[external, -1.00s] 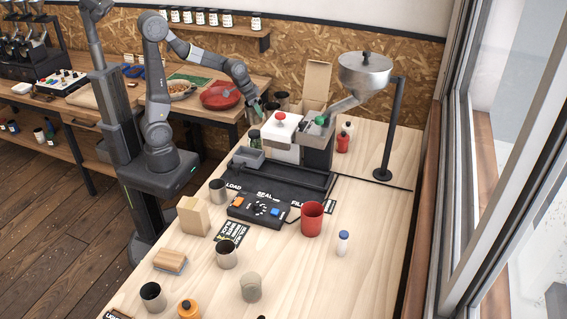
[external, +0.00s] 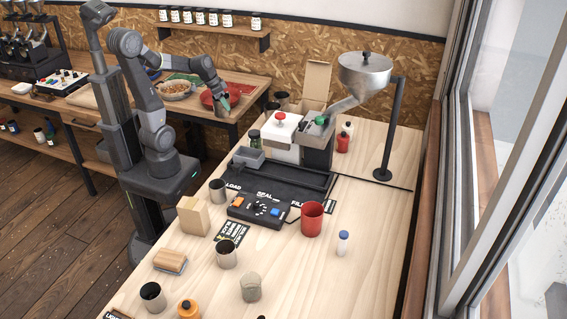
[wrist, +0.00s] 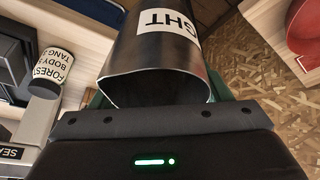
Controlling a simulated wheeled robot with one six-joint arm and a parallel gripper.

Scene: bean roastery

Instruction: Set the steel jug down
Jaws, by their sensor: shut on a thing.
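My gripper (external: 226,92) is shut on the steel jug (external: 222,107), left of the wooden table's far-left edge and in front of the back bench. In the wrist view, the steel jug (wrist: 155,65) fills the upper middle. It is a grey metal cylinder with a white label ending in "GHT", and its near rim faces the camera. My gripper (wrist: 160,96) grips it; the fingers are mostly hidden by the jug and the dark gripper body.
The wooden table (external: 345,205) holds a sealing machine (external: 281,128), a hopper (external: 366,75), a red cup (external: 312,220) and several cans. A red bowl (external: 213,98) and a pan of beans (external: 174,88) sit on the back bench. The table's right side has free room.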

